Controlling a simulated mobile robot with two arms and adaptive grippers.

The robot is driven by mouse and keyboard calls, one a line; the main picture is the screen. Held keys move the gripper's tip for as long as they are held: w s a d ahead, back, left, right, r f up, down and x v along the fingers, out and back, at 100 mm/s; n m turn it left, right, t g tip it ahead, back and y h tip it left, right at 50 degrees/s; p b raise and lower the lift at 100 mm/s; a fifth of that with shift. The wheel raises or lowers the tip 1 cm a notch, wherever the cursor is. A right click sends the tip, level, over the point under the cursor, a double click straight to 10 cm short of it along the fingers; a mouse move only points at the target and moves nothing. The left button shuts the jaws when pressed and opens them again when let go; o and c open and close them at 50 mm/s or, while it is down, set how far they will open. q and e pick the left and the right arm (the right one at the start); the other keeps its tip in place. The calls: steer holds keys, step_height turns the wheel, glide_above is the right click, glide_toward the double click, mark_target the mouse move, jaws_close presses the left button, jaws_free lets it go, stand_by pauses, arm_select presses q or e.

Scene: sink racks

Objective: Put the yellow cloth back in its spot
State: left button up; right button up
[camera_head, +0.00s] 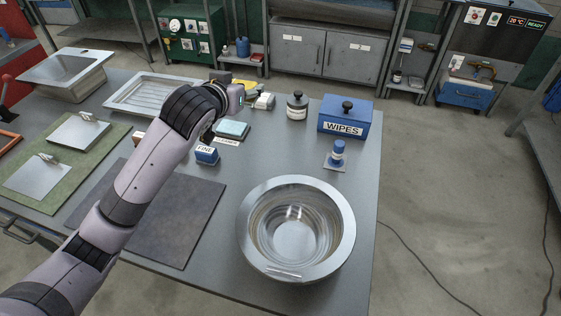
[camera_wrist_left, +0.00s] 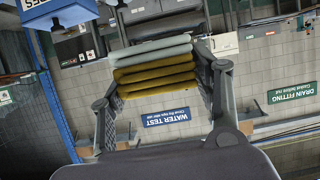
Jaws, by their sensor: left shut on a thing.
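The yellow cloth (camera_wrist_left: 155,72) shows in the left wrist view as folded layers between the fingers of my left gripper (camera_wrist_left: 160,58). The gripper is shut on it. A pale grey-green folded layer (camera_wrist_left: 150,50) lies against the yellow ones; I cannot tell whether it is a separate cloth. In the head view my left arm reaches over the back middle of the table. A bit of yellow (camera_head: 245,85) shows just past my wrist, and the fingers are mostly hidden. My right gripper is in neither view.
A pale blue pad (camera_head: 233,129) and a blue FINE block (camera_head: 206,155) are near my wrist. A steel bowl (camera_head: 257,195) is in front. A ribbed tray (camera_head: 125,93) lies left.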

arm_select(q)
steer(key=shift+w+d+f, duration=0.35)
steer(key=shift+d+f, duration=0.2)
steer(key=shift+f, duration=0.2)
glide_above(254, 161)
step_height(254, 161, down, 14)
steer(key=shift+f, duration=2.45)
steer(key=shift+f+b, duration=0.45)
steer(key=shift+f, duration=0.05)
